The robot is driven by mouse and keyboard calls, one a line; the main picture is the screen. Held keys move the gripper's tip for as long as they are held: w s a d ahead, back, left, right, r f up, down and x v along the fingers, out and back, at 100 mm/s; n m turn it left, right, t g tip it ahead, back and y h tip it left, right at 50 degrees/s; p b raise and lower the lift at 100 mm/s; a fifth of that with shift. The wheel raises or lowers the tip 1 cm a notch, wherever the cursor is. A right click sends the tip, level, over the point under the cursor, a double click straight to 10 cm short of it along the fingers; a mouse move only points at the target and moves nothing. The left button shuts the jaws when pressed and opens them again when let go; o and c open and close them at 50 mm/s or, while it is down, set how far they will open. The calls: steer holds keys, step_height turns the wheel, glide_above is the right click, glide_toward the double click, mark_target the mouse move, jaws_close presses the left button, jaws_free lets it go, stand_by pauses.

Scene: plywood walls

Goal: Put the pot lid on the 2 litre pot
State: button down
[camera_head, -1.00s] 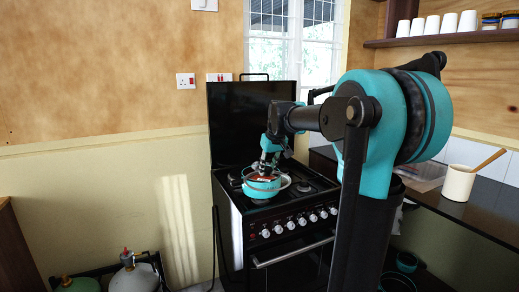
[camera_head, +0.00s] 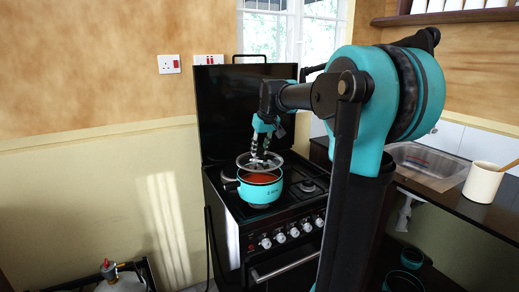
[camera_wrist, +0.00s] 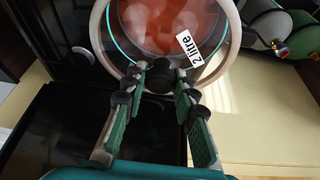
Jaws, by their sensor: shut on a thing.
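The 2 litre pot (camera_head: 262,193) is teal and stands on the hob, with orange-red contents showing inside. A round glass pot lid (camera_head: 243,164) with a pale rim hangs just above it, covering the back of its opening in the head view. My gripper (camera_head: 262,152) points down and is shut on the lid's dark knob. In the wrist view, the lid's rim (camera_wrist: 98,42) surrounds the red contents and a teal arc of the pot (camera_wrist: 118,50), seen through the glass. A white "2 litre" label (camera_wrist: 189,48) shows there. The fingers (camera_wrist: 160,82) hold the knob; the exact gap is unclear.
The black stove (camera_head: 285,225) has a raised lid (camera_head: 240,100) behind the pot. A counter with a sink (camera_head: 430,163) and a cream mug (camera_head: 483,182) lies to the right. Gas cylinders (camera_wrist: 268,28) show in the wrist view. Hob space right of the pot is free.

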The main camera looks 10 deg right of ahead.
mark_target(261, 157)
steer(key=shift+s, duration=0.1)
steer(key=shift+f, duration=1.75)
steer(key=shift+f, duration=0.65)
steer(key=c, duration=1.1)
jaws_free()
steer(key=shift+c, duration=0.2)
steer(key=shift+r, duration=0.1)
